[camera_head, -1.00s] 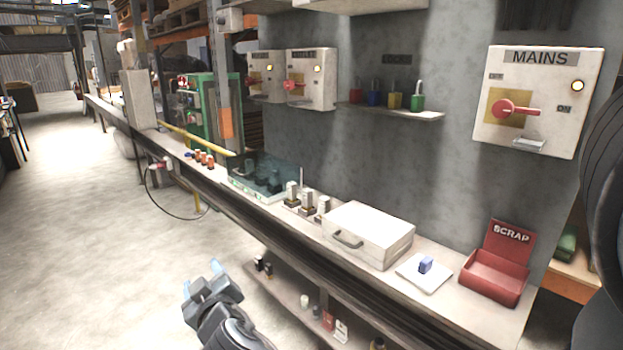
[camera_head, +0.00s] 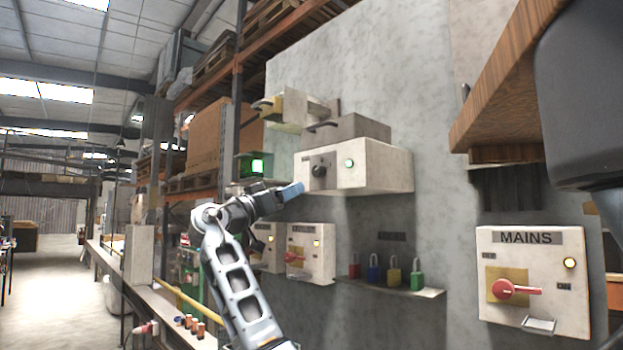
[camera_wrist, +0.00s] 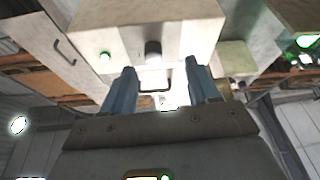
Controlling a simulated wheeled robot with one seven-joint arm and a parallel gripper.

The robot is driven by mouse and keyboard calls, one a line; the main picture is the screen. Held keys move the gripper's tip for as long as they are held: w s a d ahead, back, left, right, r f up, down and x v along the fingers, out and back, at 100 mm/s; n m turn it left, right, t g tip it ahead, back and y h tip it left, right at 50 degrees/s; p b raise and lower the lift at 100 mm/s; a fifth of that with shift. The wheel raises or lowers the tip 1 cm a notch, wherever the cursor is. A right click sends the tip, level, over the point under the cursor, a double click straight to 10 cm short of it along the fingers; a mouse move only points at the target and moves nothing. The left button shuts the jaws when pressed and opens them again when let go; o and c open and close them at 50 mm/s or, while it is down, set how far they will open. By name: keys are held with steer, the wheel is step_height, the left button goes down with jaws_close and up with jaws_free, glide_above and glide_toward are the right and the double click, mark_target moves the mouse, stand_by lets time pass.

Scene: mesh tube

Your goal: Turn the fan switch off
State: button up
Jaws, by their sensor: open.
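A white box (camera_head: 372,167) high on the grey wall carries a black knob (camera_head: 320,171) and a lit green lamp (camera_head: 349,163). I cannot read its label, so I cannot tell if it is the fan switch. My gripper (camera_head: 292,190) is raised just left of and slightly below this knob, apart from it as far as I can see. In the wrist view, the two blue fingers of my gripper (camera_wrist: 158,70) are spread and empty. The knob (camera_wrist: 153,52) appears beyond and between the fingertips, with the green lamp (camera_wrist: 105,56) to its left.
Below are two switch boxes with lit lamps; the nearer one (camera_head: 318,263) has a red handle. A ledge (camera_head: 400,300) holds several coloured padlocks. The MAINS box (camera_head: 545,318) is at right. A grey case (camera_head: 365,128) sits on the white box. A wooden shelf (camera_head: 500,110) juts out upper right.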

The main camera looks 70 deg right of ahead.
mark_target(315, 174)
steer(key=shift+m+g+y, duration=0.3)
steer(key=shift+m+g, duration=0.2)
steer(key=s+d+r+p, duration=0.1)
steer(key=s+d+r, duration=0.1)
steer(key=s+d+r+p, duration=0.1)
steer(key=s+d+r, duration=0.1)
steer(key=d, duration=0.1)
steer(key=shift+d+r, duration=0.1)
steer(key=shift+r, duration=0.15)
steer(key=shift+s+d+r+p, duration=0.15)
steer(key=shift+s+d+p, duration=0.15)
steer(key=shift+d, duration=0.25)
steer(key=shift+c, duration=0.2)
steer(key=c, duration=1)
